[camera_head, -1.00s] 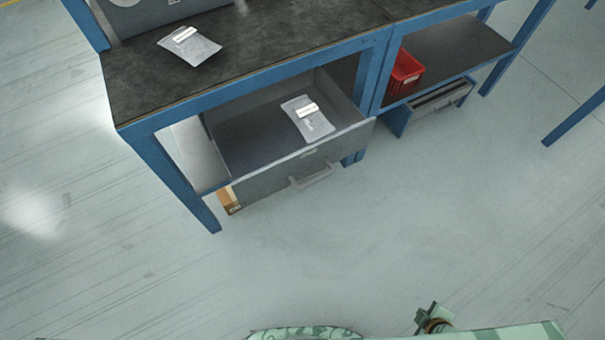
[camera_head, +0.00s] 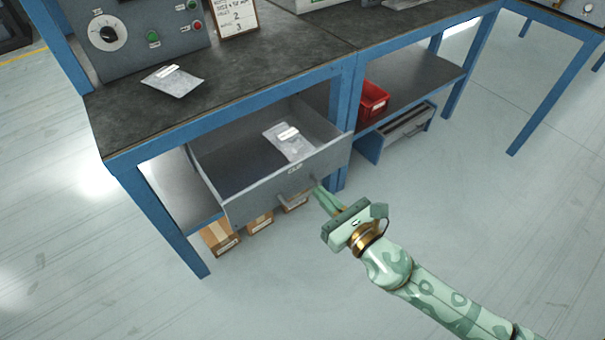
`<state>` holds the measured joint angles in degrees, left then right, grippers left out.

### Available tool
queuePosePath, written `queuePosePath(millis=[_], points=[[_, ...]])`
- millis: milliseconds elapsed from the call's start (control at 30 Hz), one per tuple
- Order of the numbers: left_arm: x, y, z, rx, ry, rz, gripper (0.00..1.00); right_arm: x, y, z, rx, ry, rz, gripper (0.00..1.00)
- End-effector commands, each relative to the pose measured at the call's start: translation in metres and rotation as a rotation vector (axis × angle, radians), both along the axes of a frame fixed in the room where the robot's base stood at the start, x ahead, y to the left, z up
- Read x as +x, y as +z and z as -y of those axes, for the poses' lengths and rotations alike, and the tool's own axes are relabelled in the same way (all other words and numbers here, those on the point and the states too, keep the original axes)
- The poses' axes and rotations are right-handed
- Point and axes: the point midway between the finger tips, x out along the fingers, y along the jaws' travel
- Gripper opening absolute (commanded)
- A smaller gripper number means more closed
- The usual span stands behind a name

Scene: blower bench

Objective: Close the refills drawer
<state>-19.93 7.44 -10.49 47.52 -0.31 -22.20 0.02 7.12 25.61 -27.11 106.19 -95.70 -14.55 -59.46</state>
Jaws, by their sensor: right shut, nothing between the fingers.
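The grey drawer (camera_head: 250,194) under the bench stands pulled out, with its front panel facing me and a bar handle (camera_head: 297,188) on it. A clear bag with a white label (camera_head: 288,141) lies inside it. My right gripper (camera_head: 320,191) is shut and empty. Its fingertips are close to the drawer front, just right of the handle; I cannot tell whether they touch it. My left gripper is not in view.
The dark bench top (camera_head: 262,62) carries another labelled bag (camera_head: 172,80) and a grey control box (camera_head: 135,38). Cardboard boxes (camera_head: 222,238) stand below the drawer. A red bin (camera_head: 373,100) sits on the right shelf, above another drawer unit (camera_head: 402,130). The floor in front is clear.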

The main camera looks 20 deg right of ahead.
Motion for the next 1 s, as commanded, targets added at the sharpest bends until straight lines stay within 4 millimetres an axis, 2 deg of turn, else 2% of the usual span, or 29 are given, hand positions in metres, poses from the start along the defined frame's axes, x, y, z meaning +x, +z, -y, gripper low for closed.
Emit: queuePosePath(millis=[33,200,400,567,1000], points=[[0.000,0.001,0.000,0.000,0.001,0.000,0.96,0.011,0.002,-0.004,0.003,0.000,0.003,0.00],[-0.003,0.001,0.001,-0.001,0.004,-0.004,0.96,0.042,0.001,-0.016,0.004,-0.001,0.001,0.00],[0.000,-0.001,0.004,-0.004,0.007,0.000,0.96,0.064,-0.001,-0.023,0.002,0.001,-0.002,0.00],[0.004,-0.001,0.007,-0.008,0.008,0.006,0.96,0.069,0.000,-0.026,0.002,0.001,-0.002,0.00],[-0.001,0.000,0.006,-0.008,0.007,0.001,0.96,0.069,0.000,-0.027,0.002,0.001,-0.002,0.00]])
